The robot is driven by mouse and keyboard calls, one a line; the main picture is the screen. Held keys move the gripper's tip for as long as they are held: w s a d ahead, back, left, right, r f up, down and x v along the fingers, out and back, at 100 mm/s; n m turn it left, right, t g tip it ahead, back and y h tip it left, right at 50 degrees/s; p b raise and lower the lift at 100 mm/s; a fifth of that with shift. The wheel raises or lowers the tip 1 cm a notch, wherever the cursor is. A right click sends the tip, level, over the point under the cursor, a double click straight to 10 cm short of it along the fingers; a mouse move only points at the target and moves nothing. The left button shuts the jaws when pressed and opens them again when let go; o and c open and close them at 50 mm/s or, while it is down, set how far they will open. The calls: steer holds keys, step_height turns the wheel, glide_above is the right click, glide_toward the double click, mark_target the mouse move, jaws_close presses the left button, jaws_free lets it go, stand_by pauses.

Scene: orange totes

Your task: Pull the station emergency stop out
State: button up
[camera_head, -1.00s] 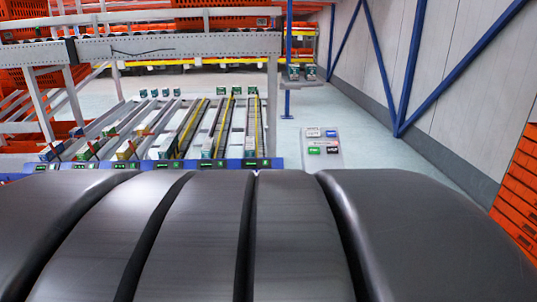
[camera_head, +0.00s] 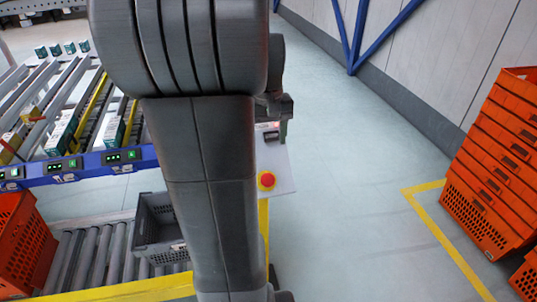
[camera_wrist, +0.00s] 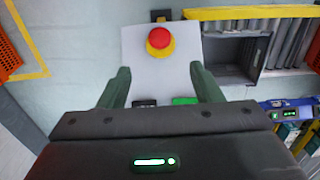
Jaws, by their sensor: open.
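The station emergency stop (camera_head: 267,180) is a red mushroom button on a yellow base, on a pale control panel (camera_head: 283,170) to the right of my arm in the head view. In the wrist view the red button (camera_wrist: 159,38) sits near the top middle of the panel (camera_wrist: 140,70). My gripper (camera_wrist: 160,80) is open and empty, its two green fingers spread over the panel with the button beyond their tips. In the head view my gripper (camera_head: 284,115) is partly hidden behind my arm. I cannot tell its height above the panel.
A grey tote (camera_head: 155,235) rests on a roller conveyor (camera_head: 100,255) left of my arm. An orange tote (camera_head: 25,240) stands further left. Stacked orange totes (camera_head: 500,140) stand at right behind a yellow floor line (camera_head: 445,235). The floor right of the panel is clear.

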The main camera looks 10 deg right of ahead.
mark_target(268, 178)
step_height(268, 178, down, 14)
steer(key=shift+r, duration=0.2)
stand_by(0.4)
